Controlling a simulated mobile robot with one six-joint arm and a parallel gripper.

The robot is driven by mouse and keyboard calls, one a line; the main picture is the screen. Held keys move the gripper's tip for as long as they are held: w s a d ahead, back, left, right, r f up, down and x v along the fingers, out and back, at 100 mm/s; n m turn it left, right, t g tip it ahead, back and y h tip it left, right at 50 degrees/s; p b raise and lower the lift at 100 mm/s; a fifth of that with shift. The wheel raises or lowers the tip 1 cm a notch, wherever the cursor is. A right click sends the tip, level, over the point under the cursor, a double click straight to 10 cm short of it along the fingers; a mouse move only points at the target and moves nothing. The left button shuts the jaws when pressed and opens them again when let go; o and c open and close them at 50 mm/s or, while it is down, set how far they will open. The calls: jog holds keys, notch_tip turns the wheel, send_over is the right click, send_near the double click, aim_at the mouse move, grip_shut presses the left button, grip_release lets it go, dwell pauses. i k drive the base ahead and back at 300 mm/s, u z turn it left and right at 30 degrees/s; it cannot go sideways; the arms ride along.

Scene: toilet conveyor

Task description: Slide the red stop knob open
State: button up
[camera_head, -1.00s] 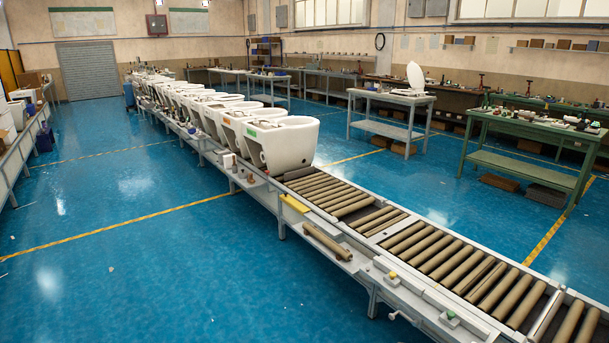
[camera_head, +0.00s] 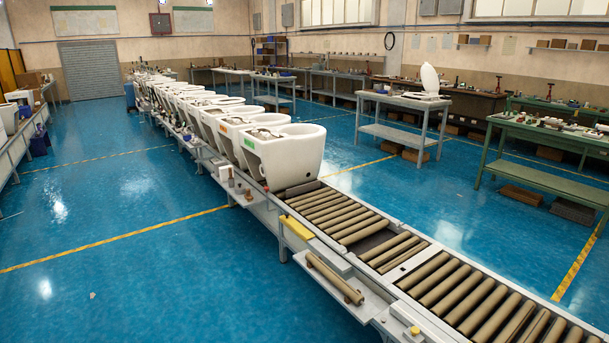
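I cannot make out the red stop knob for certain. A tiny reddish spot (camera_head: 266,187) shows at the conveyor edge, by the base of the nearest toilet, too small to identify. The roller conveyor (camera_head: 345,216) runs from the lower right to the far left. A line of white toilets stands on it, with the nearest toilet (camera_head: 296,160) at the start of the bare rollers. A yellow button (camera_head: 414,330) sits on the conveyor's near side at the bottom edge. My gripper is not in view.
A side shelf (camera_head: 325,283) with a loose roller (camera_head: 335,278) juts from the conveyor's near side, by a yellow block (camera_head: 299,228). Blue floor (camera_head: 130,270) is clear at left. A grey table (camera_head: 400,101) and green table (camera_head: 555,134) stand beyond the conveyor.

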aim_at(292, 192)
jog(key=u, duration=0.15)
jog(key=i, duration=0.95)
jog(key=u, duration=0.35)
jog(key=i, duration=0.85)
jog(key=u, duration=0.7)
jog(key=i, duration=0.75)
jog(key=u, duration=0.75)
jog(key=i, duration=1)
jog(key=u, duration=0.4)
